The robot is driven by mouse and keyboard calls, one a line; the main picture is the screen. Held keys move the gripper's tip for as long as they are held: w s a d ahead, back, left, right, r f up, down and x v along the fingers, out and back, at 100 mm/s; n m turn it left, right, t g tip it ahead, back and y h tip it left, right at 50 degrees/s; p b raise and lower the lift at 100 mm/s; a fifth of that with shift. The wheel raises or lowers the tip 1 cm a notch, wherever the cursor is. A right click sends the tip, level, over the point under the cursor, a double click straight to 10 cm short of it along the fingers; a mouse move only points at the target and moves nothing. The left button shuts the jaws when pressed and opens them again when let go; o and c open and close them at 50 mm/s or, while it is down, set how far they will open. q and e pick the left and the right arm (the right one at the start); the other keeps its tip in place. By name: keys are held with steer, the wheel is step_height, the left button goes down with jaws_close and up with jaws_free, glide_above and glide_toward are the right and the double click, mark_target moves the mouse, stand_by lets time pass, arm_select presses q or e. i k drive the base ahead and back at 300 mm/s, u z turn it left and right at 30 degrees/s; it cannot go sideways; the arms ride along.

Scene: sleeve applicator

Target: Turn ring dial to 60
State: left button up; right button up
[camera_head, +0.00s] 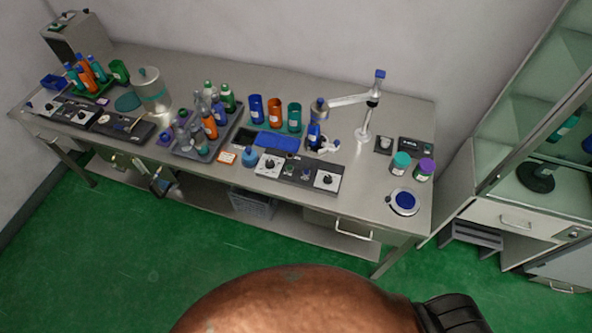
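Several dials sit on control panels along the front of the steel bench. One black knob (270,163) is on a white plate at the left of the middle panel (298,171). Another black knob (327,180) is on a white plate at its right end. Two more small knobs show on the left panel, one on a white plate (50,107) and one farther right (82,114). I cannot tell which is the ring dial, and no scale numbers or pointer settings are readable. Neither of my grippers is in view.
The bench (385,215) holds a bottle tray (178,153), a steel pot (151,90), coloured cups (275,112), a jointed stand (365,130) and a round blue-topped device (404,201). A glass cabinet (545,90) stands right. Green floor (130,260) before the bench is clear.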

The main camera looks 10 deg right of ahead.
mark_target(269, 164)
steer(key=u, duration=0.45)
steer(key=i, duration=0.75)
steer(key=z, duration=1.95)
